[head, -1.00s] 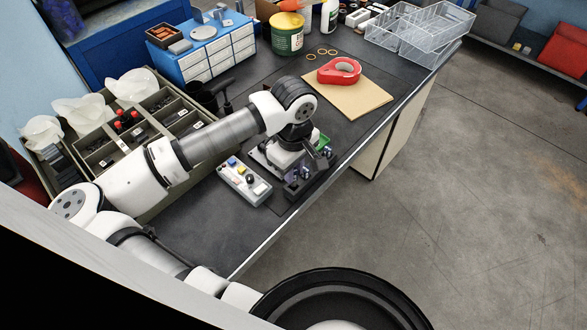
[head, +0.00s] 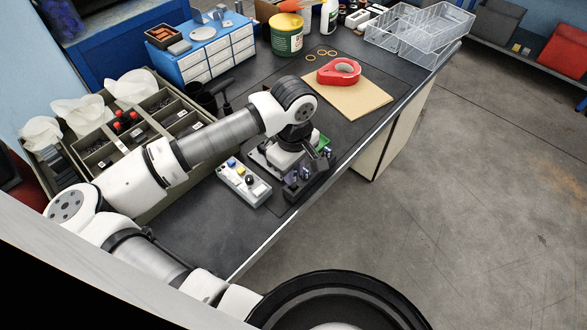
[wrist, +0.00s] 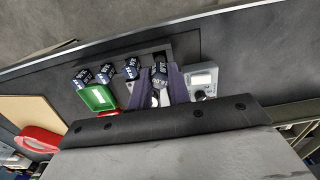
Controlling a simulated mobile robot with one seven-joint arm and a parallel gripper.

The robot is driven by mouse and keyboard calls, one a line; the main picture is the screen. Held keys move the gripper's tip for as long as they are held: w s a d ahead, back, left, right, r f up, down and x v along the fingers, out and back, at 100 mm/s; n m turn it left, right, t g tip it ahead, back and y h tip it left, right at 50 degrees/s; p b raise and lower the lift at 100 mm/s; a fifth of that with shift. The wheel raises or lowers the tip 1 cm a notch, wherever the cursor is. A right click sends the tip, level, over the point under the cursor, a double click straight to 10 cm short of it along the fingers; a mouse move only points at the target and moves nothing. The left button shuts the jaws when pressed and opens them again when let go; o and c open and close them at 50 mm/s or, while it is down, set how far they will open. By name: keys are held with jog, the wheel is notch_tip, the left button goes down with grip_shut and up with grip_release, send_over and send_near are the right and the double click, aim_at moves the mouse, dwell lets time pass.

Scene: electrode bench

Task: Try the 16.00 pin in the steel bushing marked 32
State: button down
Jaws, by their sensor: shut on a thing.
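In the wrist view my gripper (wrist: 160,82) is shut on a pin with a dark blue head (wrist: 160,73). White figures on the head look like 16.00. The pin is at the right end of a row of similar pins; I cannot tell whether it is still seated in the dark rack (wrist: 185,44). The other pins stand to its left, among them one at the far left (wrist: 82,78). In the head view my gripper (head: 297,174) is low over the bench's front edge, partly hidden by my wrist. I cannot make out the steel bushing marked 32.
A green tray (wrist: 97,98) lies close beside the pins. A grey button box (head: 244,184) stands just left of my gripper. A parts bin (head: 160,105) stands at left. The front left bench top is clear.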

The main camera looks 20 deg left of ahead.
jog(key=shift+f+b, duration=1.8)
jog(key=shift+b, duration=0.7)
jog(key=c, duration=1.2)
grip_release()
jog(key=shift+c, duration=0.2)
notch_tip(320, 180, up, 14)
jog(key=p, duration=0.5)
notch_tip(320, 180, up, 5)
jog(key=shift+f+p, duration=0.1)
jog(key=shift+p, duration=1.05)
